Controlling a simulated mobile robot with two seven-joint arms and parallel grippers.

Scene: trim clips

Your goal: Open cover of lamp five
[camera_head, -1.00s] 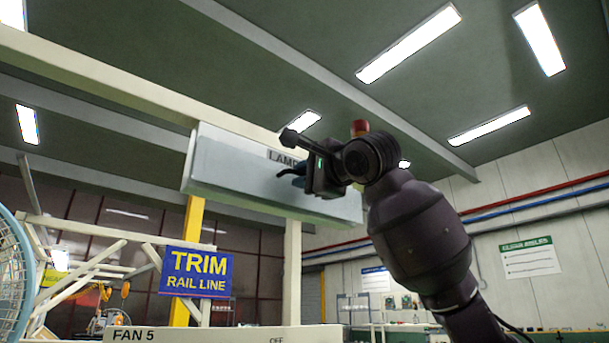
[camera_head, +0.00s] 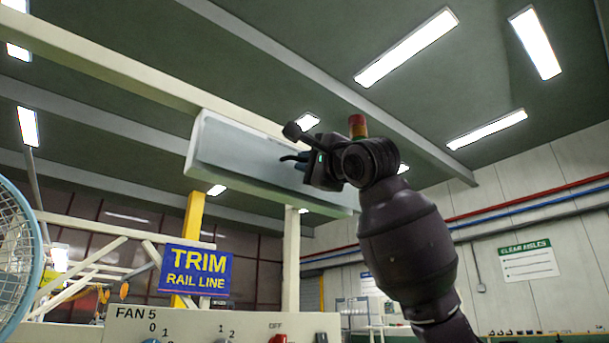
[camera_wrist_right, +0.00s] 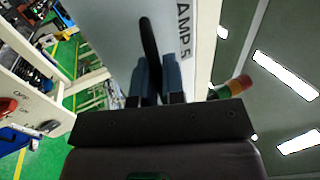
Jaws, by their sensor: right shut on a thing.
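The long pale grey cover of lamp five (camera_head: 235,150) hangs under a cream overhead beam, its face tilted. In the right wrist view the cover (camera_wrist_right: 110,35) carries a label (camera_wrist_right: 185,30) reading "AMP 5", partly cut off. My right gripper (camera_head: 290,160) reaches the cover's right half from below. In the wrist view its blue-grey fingers (camera_wrist_right: 155,78) are shut on a dark bar handle (camera_wrist_right: 149,42) on the cover. In the head view the gripper and wrist hide part of the cover's right side. My left gripper is not in view.
A control panel marked FAN 5 (camera_head: 220,325) stands low in front, with a caged fan (camera_head: 15,250) at left. A blue TRIM RAIL LINE sign (camera_head: 196,271) hangs behind. A red, yellow and green signal light (camera_head: 357,125) shows just above my right wrist.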

